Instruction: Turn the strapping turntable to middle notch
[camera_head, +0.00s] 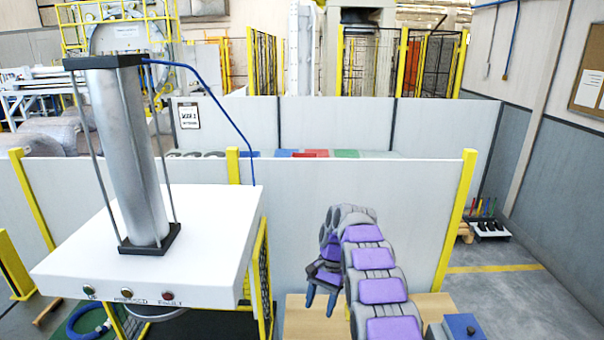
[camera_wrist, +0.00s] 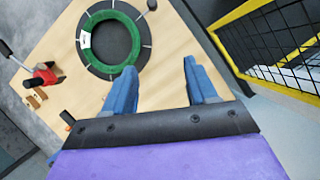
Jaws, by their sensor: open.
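The strapping turntable (camera_wrist: 140,62) shows in the wrist view as a dark round disc with white marks at its rim, on a wooden tabletop (camera_wrist: 170,80). A green ring (camera_wrist: 96,66) with a white label lies on the disc. A small dark knob (camera_wrist: 152,5) shows near the disc's far right edge; I cannot tell whether it is attached. My gripper (camera_wrist: 158,70) is open and empty, with blue fingers apart from the disc, on the near side of it in the picture. In the head view my gripper (camera_head: 321,298) hangs over the table; the turntable is not visible there.
A red tool (camera_wrist: 45,76) with a black handle and small wooden blocks (camera_wrist: 36,98) lie at the table's left. A yellow-framed mesh fence (camera_wrist: 270,40) stands right. In the head view, a white press (camera_head: 150,250) stands left and a blue-topped box (camera_head: 462,326) right.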

